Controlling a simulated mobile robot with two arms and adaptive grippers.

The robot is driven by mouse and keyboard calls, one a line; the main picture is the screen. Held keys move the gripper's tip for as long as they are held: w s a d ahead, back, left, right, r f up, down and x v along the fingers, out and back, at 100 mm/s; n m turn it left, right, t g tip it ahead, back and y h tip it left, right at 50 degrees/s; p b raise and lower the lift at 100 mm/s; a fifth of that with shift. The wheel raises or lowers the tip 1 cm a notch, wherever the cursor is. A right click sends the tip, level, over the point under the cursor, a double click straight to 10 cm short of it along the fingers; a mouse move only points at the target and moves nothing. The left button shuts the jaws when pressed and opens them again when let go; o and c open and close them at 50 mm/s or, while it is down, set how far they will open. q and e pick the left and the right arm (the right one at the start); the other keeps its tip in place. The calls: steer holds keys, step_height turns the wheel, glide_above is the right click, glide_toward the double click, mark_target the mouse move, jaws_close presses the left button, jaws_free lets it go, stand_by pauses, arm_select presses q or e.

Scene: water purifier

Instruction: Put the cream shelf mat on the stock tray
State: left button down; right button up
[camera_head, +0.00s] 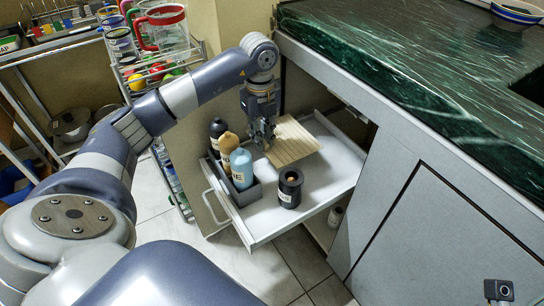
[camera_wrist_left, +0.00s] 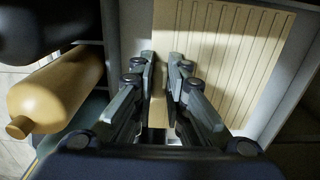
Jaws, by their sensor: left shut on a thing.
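The cream shelf mat (camera_head: 294,143) is a flat, ribbed square at the back of the white pull-out tray (camera_head: 325,196), which looks like the stock tray. The mat also fills the upper part of the left wrist view (camera_wrist_left: 218,55). My left gripper (camera_head: 266,146) points down at the mat's left edge. Its fingers (camera_wrist_left: 160,95) are shut on a narrow cream tab of the mat. I cannot tell whether the mat rests on the tray or hangs slightly above it. My right gripper's fingers are not in view.
A grey caddy (camera_head: 252,194) with black, tan and light blue bottles stands at the tray's left. The tray's right part is bare. The cabinet and green counter (camera_head: 420,75) border it. A wire rack stands left.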

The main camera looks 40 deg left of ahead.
mark_target(263, 163)
arm_select(q)
step_height(263, 163, down, 7)
steer(key=shift+r+b, duration=0.1)
steer(key=shift+b, duration=1.15)
steer(key=shift+f, duration=0.2)
steer(key=c, duration=1.6)
jaws_free()
steer(key=shift+r, duration=0.1)
